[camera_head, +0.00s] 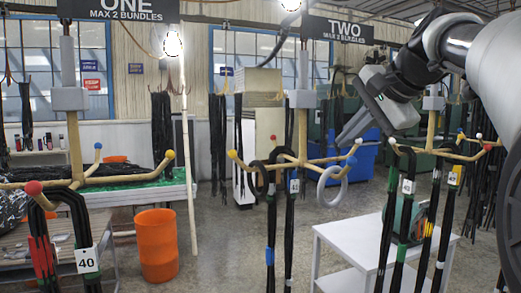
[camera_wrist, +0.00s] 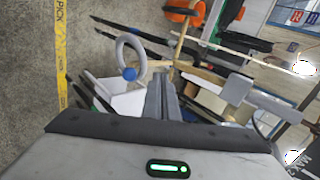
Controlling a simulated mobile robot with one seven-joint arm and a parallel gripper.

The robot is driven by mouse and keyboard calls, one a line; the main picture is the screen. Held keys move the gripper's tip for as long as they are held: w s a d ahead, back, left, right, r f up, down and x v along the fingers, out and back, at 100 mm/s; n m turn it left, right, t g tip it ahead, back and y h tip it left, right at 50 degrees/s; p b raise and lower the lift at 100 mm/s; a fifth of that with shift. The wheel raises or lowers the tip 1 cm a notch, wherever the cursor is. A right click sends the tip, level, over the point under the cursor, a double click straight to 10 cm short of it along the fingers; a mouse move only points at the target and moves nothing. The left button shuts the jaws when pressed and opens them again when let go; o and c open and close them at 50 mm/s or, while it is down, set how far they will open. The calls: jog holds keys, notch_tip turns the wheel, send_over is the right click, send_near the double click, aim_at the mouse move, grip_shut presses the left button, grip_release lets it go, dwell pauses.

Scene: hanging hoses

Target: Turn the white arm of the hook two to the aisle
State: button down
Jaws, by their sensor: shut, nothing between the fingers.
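Hook two is the middle hanger under the TWO sign (camera_head: 340,29), with a grey block (camera_head: 303,98) on its post and wooden arms tipped with coloured balls. Its white ball (camera_head: 358,141) is at the right, just above the blue ball (camera_head: 351,160). A grey ring (camera_head: 332,187) hangs by the blue-tipped arm; the ring (camera_wrist: 118,58) and blue ball (camera_wrist: 130,74) also show in the wrist view. My gripper (camera_head: 340,142) is shut and empty, close to the white ball. In the wrist view its fingers (camera_wrist: 162,80) are together; I cannot tell if they touch the arm.
Black hoses (camera_head: 289,220) hang from hook two's left side. Another hanger with tagged hoses (camera_head: 405,190) stands at right, below my arm. A white table (camera_head: 365,250) is below. An orange bin (camera_head: 157,245) stands at left; the floor between them is clear.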

aim_at(352, 163)
jog(key=w+d+r+m, duration=0.1)
jog(key=d+r+m, duration=0.1)
jog(key=d+r, duration=0.15)
jog(key=shift+t, duration=0.5)
jog(key=shift+s+a+f+b, duration=0.2)
jog(key=shift+a+f+b, duration=0.2)
jog(key=shift+f+b, duration=0.9)
jog(key=shift+s+a+f+b, duration=0.3)
jog(key=shift+f+b, duration=0.35)
jog(key=shift+f, duration=1.15)
jog(key=shift+s+a+f+b, duration=0.1)
jog(key=shift+a+f+b, duration=0.35)
jog(key=shift+f+b, duration=0.85)
jog(key=shift+w+a+p, duration=1.15)
jog(key=shift+a+p, duration=0.4)
jog(key=shift+a, duration=3.9)
jog(key=shift+w+a+p, duration=1.15)
jog(key=shift+a+p, duration=0.35)
jog(key=shift+a, duration=3.9)
jog(key=shift+s+d+r, duration=1.05)
jog(key=shift+d+r, duration=0.9)
jog(key=shift+r, duration=2.4)
jog(key=s+d+b, duration=0.3)
jog(key=s+b, duration=0.1)
jog(key=s, duration=0.7)
jog(key=shift+s+d, duration=0.2)
jog(key=shift+d, duration=0.15)
